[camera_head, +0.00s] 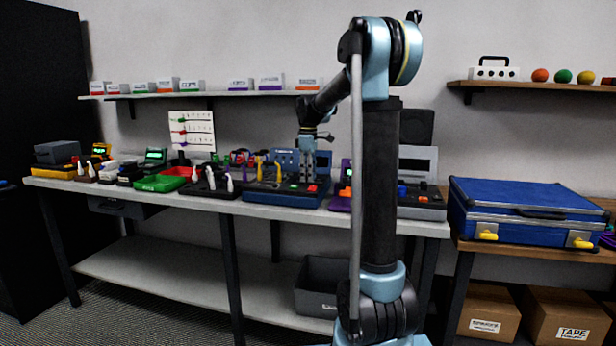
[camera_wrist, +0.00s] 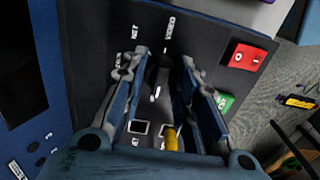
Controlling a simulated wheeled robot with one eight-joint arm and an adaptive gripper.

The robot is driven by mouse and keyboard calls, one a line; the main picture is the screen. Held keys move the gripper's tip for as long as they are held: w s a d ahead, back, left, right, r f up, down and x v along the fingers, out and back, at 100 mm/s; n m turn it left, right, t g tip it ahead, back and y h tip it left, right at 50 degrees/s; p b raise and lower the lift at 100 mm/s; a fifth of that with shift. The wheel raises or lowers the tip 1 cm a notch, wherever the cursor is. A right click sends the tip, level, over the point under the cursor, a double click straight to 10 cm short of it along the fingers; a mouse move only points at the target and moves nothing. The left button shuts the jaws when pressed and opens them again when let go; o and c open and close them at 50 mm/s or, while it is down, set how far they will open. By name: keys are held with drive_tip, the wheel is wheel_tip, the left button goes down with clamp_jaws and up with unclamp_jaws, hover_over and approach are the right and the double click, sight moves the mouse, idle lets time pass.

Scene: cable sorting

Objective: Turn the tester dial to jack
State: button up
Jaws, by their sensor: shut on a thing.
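The cable tester (camera_head: 284,198) is a blue-edged box with a dark top on the bench, below my arm. My gripper (camera_head: 307,178) points down over it. In the wrist view my gripper (camera_wrist: 164,66) has its two blue fingers on either side of the dark dial (camera_wrist: 160,82) and is shut on it. A white mark shows on the dial. White labels stand around it; one reads VIDEO (camera_wrist: 171,28) and another seems to read NET. The fingers hide part of the dial face, and I cannot tell which label it points at.
A red button (camera_wrist: 247,57) and a green button (camera_wrist: 225,102) sit right of the dial. A green tray (camera_head: 160,184) and other devices crowd the bench to the left. A blue case (camera_head: 525,200) stands on the right-hand table.

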drive_tip(key=shift+m, duration=0.3)
drive_tip(key=m, duration=0.3)
drive_tip(key=shift+w+m, duration=0.1)
drive_tip(key=shift+m, duration=0.2)
drive_tip(key=m, duration=0.4)
drive_tip(key=shift+m, duration=0.3)
drive_tip(key=m, duration=0.4)
drive_tip(key=shift+m, duration=2.5)
drive_tip(key=o, duration=1.1)
